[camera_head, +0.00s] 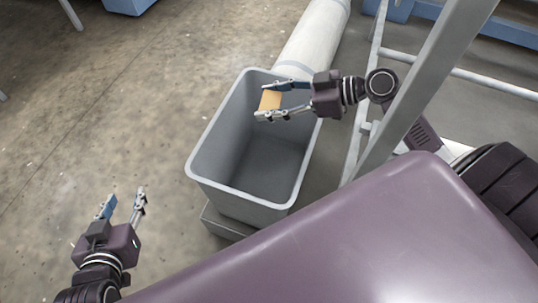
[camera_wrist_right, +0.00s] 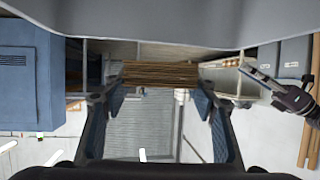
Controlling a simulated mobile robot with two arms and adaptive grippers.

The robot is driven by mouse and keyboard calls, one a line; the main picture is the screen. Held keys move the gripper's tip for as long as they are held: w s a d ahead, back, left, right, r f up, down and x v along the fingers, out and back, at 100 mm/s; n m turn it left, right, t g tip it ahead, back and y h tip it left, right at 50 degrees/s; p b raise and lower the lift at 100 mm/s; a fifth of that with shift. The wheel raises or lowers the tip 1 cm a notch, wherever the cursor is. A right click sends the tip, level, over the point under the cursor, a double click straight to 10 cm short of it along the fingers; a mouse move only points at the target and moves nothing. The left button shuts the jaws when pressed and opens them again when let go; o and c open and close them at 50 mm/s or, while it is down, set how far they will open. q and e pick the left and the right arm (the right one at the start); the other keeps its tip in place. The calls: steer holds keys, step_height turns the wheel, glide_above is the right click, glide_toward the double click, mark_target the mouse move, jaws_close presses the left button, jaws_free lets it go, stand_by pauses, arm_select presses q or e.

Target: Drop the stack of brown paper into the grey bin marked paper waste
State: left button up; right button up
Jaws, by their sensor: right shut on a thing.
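The stack of brown paper (camera_head: 270,100) is held between the fingers of my right gripper (camera_head: 269,101), above the far right part of the grey bin (camera_head: 197,152). In the right wrist view the stack (camera_wrist_right: 160,73) shows as a layered brown block between the fingertips of my right gripper (camera_wrist_right: 160,95). The bin's inside looks empty where it shows, and its marking is not visible. My left gripper (camera_head: 122,202) is open and empty over the floor, left of the bin.
The bin stands on a grey block (camera_head: 226,224). A large white roll (camera_head: 313,45) lies behind the bin. A grey metal frame (camera_head: 420,75) rises to the right, close to my right arm. The concrete floor (camera_head: 90,110) on the left is clear.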

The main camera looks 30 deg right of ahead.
steer(key=shift+f+b, duration=0.45)
steer(key=shift+f, duration=0.3)
arm_select(q)
steer(key=w+d+r+t+h, duration=0.1)
steer(key=w+r+t, duration=0.2)
steer(key=r, duration=0.2)
steer(key=shift+w+d+r, duration=0.15)
steer(key=shift+d+r, duration=0.15)
steer(key=shift+r, duration=0.1)
arm_select(e)
steer(key=o, duration=1)
steer(key=v, duration=1.2)
steer(key=shift+f, duration=0.1)
